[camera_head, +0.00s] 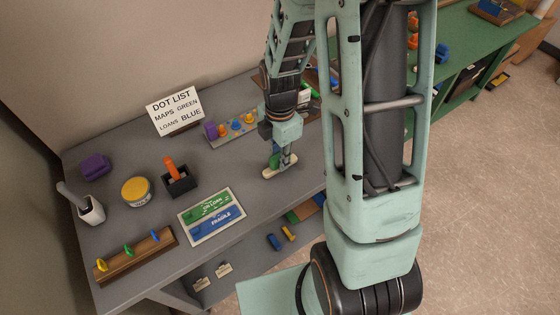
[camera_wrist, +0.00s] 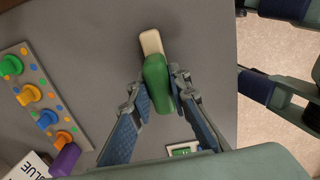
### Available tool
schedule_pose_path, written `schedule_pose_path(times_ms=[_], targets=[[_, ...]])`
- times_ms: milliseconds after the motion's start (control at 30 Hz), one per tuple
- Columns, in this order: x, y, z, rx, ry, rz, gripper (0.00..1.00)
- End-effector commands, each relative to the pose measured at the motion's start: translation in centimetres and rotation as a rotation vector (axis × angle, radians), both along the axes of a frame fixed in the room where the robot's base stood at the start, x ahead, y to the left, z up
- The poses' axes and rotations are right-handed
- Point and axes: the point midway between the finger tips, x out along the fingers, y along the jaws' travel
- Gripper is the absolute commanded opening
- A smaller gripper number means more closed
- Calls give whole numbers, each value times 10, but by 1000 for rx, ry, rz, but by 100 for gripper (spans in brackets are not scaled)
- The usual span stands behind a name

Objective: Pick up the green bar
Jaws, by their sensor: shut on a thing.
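The green bar (camera_wrist: 157,80) is between the two fingers of my gripper (camera_wrist: 161,92) in the wrist view, and the fingers are shut on it. A cream block (camera_wrist: 151,43) shows past its far end. I cannot tell whether the bar rests on this block or is joined to it. In the head view my gripper (camera_head: 281,160) points down at the grey table, right of the middle. The green bar (camera_head: 275,160) shows small beside the fingers, and the cream block (camera_head: 269,174) is under them. The fingers partly hide the bar.
A white-edged tray (camera_head: 188,231) with green and blue labelled plates lies front left. A grey board (camera_head: 214,143) with coloured pegs lies behind left. A black box (camera_head: 181,186), yellow tin (camera_head: 136,190) and white cup (camera_head: 91,212) stand further left. The table's front edge is close.

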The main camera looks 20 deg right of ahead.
Motion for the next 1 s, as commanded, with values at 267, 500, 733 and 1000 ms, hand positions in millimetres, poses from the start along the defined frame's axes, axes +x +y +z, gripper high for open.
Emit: schedule_pose_path(times_ms=[267, 500, 733, 1000], targets=[[0, 0, 2, 0, -1, 0, 0], [1, 0, 18, 1, -2, 0, 0], [-11, 10, 57, 0, -2, 4, 0], [-54, 46, 106, 0, -1, 7, 0]])
